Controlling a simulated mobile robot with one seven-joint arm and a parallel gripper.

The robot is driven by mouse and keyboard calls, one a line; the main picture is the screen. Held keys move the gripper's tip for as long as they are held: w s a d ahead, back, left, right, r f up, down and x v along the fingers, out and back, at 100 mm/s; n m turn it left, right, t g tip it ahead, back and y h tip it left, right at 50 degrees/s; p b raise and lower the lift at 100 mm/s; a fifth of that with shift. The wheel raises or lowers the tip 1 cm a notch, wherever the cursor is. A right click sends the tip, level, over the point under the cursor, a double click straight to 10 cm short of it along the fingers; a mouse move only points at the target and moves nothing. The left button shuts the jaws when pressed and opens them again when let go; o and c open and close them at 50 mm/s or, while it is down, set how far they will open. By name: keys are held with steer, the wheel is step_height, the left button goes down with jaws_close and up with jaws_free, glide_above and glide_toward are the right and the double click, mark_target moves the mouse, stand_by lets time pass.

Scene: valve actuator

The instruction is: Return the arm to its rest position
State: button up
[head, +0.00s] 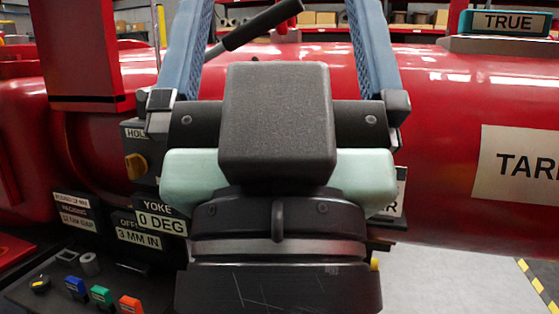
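My gripper (276,48) fills the middle of the head view, seen from behind. Its two blue fingers stand wide apart and run up out of the top edge, so their tips are hidden. I see nothing held between the visible parts of the fingers. The large red valve actuator body (440,130) lies behind my gripper. My gripper's dark housing and pale green body hide the middle of the scene.
A "YOKE 0 DEG" label (161,219) sits just left of my gripper. A teal "TRUE" box (507,22) stands at upper right. Grey floor (460,280) is clear at lower right.

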step_height(320, 180, up, 38)
steer(key=p, duration=3.6)
steer(key=shift+w+f, duration=0.2)
steer(key=shift+f, duration=0.05)
